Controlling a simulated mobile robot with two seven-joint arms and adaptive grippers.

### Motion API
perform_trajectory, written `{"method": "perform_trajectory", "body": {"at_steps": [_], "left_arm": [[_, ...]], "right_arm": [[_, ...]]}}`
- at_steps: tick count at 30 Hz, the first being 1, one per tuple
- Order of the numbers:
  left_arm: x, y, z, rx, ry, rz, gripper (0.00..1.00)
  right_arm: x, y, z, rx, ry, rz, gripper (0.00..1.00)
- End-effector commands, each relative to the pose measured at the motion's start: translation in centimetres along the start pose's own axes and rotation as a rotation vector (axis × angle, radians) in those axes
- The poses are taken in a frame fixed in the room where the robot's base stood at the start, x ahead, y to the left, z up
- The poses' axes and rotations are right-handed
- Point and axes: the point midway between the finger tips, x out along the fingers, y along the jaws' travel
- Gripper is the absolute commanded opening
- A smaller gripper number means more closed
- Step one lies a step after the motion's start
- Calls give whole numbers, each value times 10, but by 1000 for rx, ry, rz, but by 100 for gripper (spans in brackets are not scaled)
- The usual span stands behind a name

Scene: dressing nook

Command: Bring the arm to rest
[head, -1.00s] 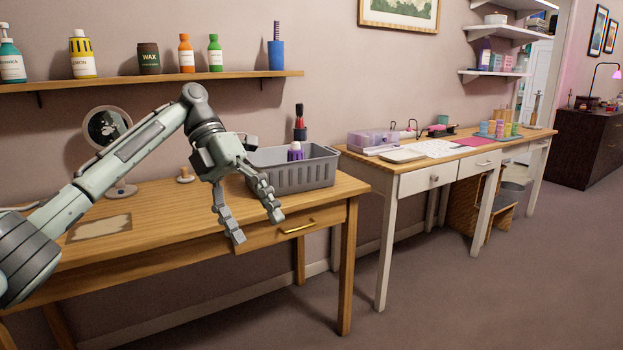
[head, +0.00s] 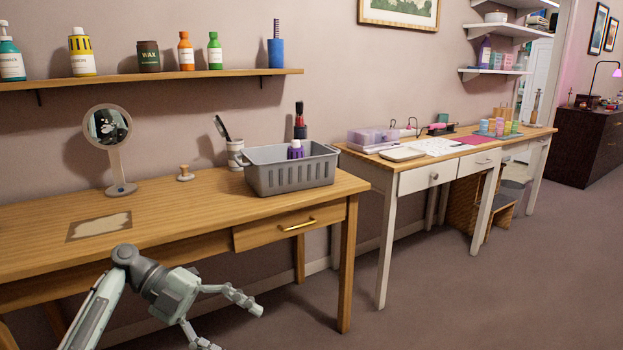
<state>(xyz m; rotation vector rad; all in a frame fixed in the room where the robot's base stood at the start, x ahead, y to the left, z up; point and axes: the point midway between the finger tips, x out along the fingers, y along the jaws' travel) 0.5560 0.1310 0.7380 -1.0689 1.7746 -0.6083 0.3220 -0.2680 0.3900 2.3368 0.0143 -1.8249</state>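My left gripper (head: 236,322) is low in the head view, in front of the wooden dressing table (head: 130,214) and below its top. Its two fingers are spread apart with nothing between them. My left arm comes in from the bottom left. My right gripper does not show. On the table, a grey basket (head: 292,175) holds a purple-capped bottle (head: 295,150). A dark and red item (head: 300,122) stands upright at the back of the basket; whether it is inside or behind it I cannot tell.
A round mirror (head: 108,126), a wooden peg (head: 184,173), a cup with a brush (head: 235,153) and a flat paper-like sheet (head: 99,226) are on the table. Bottles line the wall shelf (head: 150,79). A white-legged table (head: 400,180) stands at right. Floor (head: 470,300) is clear at lower right.

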Motion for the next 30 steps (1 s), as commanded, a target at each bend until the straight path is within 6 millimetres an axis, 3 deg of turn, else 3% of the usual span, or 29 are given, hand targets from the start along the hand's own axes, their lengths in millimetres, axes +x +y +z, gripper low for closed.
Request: {"method": "perform_trajectory", "body": {"at_steps": [5, 8, 11, 15, 21, 28, 30], "left_arm": [[-8, 23, 54, -415, -249, 51, 76], [-23, 42, 93, -711, -458, 31, 76], [-52, 63, 133, -1016, -707, -60, 76], [-107, 86, 178, -1359, -1041, -315, 76], [-186, 97, 208, -1592, -1347, -794, 76], [-258, 88, 217, -1618, -1464, -1335, 76], [-229, 117, 213, -1655, -1465, -1290, 76]], "right_arm": [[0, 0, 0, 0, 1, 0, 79], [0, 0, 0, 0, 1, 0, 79], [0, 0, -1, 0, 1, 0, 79], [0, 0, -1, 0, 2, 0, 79], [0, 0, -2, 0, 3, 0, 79], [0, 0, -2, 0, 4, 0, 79], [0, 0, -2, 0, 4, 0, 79]]}}
